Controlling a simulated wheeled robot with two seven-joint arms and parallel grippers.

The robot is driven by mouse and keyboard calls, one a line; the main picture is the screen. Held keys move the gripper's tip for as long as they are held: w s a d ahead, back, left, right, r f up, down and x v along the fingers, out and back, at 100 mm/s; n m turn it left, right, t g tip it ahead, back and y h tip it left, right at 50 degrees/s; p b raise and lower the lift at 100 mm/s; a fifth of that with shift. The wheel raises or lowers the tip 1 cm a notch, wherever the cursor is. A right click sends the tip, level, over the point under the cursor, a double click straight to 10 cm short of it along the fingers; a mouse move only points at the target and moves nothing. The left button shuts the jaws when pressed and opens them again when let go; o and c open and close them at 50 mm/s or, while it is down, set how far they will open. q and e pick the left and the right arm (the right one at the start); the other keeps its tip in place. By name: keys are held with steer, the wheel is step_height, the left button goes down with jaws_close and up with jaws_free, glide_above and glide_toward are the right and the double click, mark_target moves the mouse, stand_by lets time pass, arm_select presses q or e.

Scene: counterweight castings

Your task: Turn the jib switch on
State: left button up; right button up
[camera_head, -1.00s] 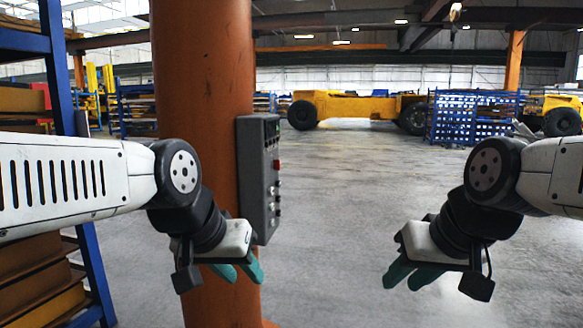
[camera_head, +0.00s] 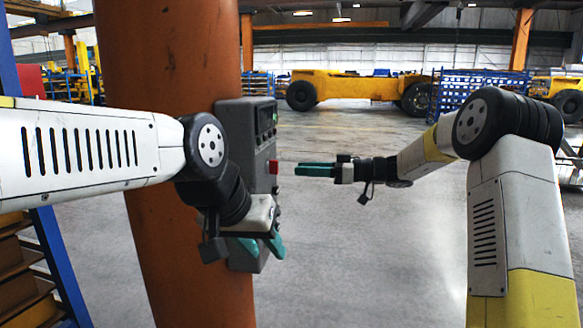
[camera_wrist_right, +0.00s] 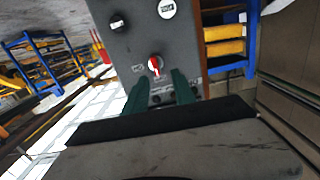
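A grey control box (camera_head: 251,130) is fixed to an orange column. In the right wrist view its panel (camera_wrist_right: 140,42) fills the upper middle, with a red and white rotary switch (camera_wrist_right: 155,65) between small labels. I cannot read which switch is the jib switch. My right gripper (camera_head: 297,169) points left at the panel, apart from it in the head view. In the wrist view its green fingers (camera_wrist_right: 159,82) are spread, with the red and white switch just beyond the gap. My left gripper (camera_head: 261,247) is open and empty, in front of the box's lower part.
The orange column (camera_head: 172,70) stands close by at left, with a blue shelf rack (camera_head: 55,255) beside it. The panel also carries a black knob (camera_wrist_right: 118,22) and a white round part (camera_wrist_right: 167,9). Open grey floor (camera_head: 370,250) lies to the right; a yellow vehicle (camera_head: 350,88) stands far back.

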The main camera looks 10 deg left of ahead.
mark_target(273, 167)
steer(key=w+a, duration=0.1)
steer(key=a, duration=0.7)
steer(key=shift+f, duration=0.1)
jaws_close()
